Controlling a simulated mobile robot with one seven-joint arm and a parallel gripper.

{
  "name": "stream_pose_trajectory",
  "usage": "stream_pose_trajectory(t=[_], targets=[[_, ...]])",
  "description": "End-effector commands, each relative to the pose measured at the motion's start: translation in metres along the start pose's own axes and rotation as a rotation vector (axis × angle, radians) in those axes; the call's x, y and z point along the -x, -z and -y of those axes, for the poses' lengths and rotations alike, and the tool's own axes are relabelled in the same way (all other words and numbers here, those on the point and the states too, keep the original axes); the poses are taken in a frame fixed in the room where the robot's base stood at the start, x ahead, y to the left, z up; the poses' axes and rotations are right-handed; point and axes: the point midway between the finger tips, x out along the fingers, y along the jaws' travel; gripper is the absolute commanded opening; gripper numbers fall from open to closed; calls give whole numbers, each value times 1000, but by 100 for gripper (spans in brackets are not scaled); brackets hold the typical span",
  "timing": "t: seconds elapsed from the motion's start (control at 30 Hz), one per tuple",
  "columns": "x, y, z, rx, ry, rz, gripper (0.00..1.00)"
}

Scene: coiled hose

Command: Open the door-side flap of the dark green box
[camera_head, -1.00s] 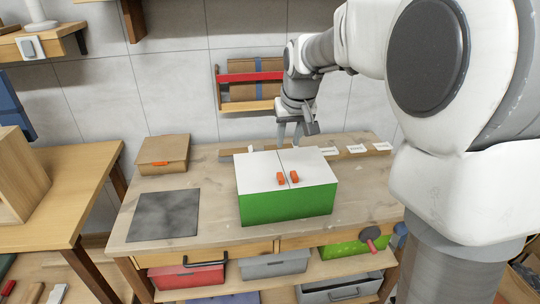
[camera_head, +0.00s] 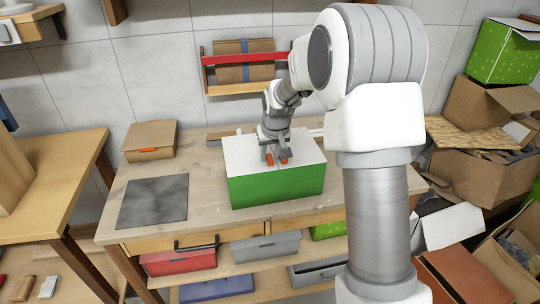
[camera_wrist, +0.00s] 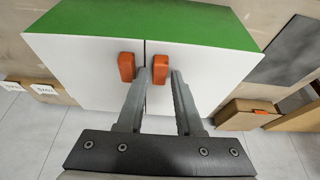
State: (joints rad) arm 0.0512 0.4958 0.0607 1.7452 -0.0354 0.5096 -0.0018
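The green box (camera_head: 278,190) stands on the workbench, with two white top flaps that meet at a seam. Each flap has an orange tab near the seam. My gripper (camera_head: 270,157) points down at the box top. In the wrist view, its open fingers (camera_wrist: 160,76) stand on either side of the right orange tab (camera_wrist: 160,69). The left orange tab (camera_wrist: 127,67) is just outside the left finger. Both white flaps (camera_wrist: 90,65) look shut. I cannot tell whether a finger touches the tab, or which flap is on the door side.
A dark square plate (camera_head: 153,201) and a cardboard box (camera_head: 150,140) lie on the bench (camera_head: 205,205) left of the green box. A red-barred rack (camera_head: 245,65) hangs on the wall behind. Cardboard boxes (camera_head: 480,150) are piled at the right. Bins sit under the bench.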

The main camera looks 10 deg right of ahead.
Motion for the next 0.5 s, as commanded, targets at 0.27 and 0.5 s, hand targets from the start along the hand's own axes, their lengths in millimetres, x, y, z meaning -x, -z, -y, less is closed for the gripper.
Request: stream_pose_trajectory(t=[0.27,0.5], targets=[[-6,0,0,0,0,-2,35],[-6,0,0,0,0,-1,12]])
